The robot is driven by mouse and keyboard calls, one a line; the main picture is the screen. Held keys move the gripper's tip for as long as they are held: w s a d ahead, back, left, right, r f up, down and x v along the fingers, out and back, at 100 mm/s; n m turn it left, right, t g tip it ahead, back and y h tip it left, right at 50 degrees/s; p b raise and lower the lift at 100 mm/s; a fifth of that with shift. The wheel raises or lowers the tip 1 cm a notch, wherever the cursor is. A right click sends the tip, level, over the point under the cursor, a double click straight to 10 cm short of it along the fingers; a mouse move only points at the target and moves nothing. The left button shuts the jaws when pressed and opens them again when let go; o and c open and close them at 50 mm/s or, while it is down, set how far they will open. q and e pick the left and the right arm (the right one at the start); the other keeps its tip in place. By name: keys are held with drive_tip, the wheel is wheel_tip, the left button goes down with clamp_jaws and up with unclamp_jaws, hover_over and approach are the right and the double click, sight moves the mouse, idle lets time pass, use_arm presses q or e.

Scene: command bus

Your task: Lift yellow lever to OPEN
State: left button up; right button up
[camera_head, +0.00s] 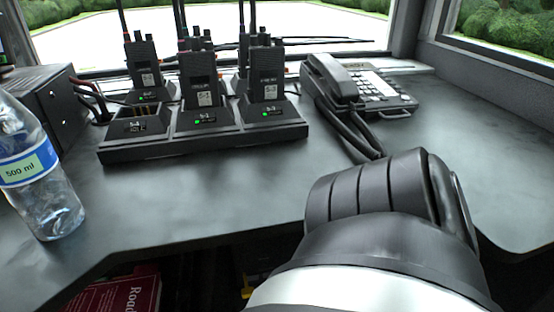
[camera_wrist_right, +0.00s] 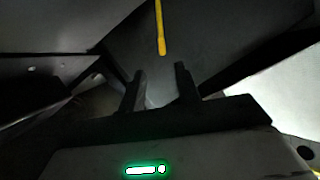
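The yellow lever (camera_wrist_right: 160,28) shows in the right wrist view as a thin, nearly upright yellow bar at the top centre, in front of a dark grey surface. My right gripper (camera_wrist_right: 160,76) has its two dark fingers apart with nothing between them. The lever's lower end is just above the gap between the fingertips in the picture, apart from them. In the head view my right arm reaches down over the desk, and its gripper is hidden below. My left gripper is in neither view. No OPEN marking is readable.
The grey desk (camera_head: 230,190) carries a radio charger (camera_head: 215,140) with several radios, a desk phone (camera_head: 385,95) and a water bottle (camera_head: 45,190). A red book (camera_head: 118,295) lies below the desk edge. In the wrist view, dark panels surround the lever closely.

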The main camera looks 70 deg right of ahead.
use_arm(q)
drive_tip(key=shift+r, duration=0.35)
use_arm(e)
drive_tip(key=v, duration=0.2)
drive_tip(key=shift+s+d, duration=0.15)
drive_tip(key=shift+s, duration=0.15)
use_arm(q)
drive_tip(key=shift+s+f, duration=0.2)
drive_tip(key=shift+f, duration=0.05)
use_arm(e)
drive_tip(key=shift+r, duration=0.1)
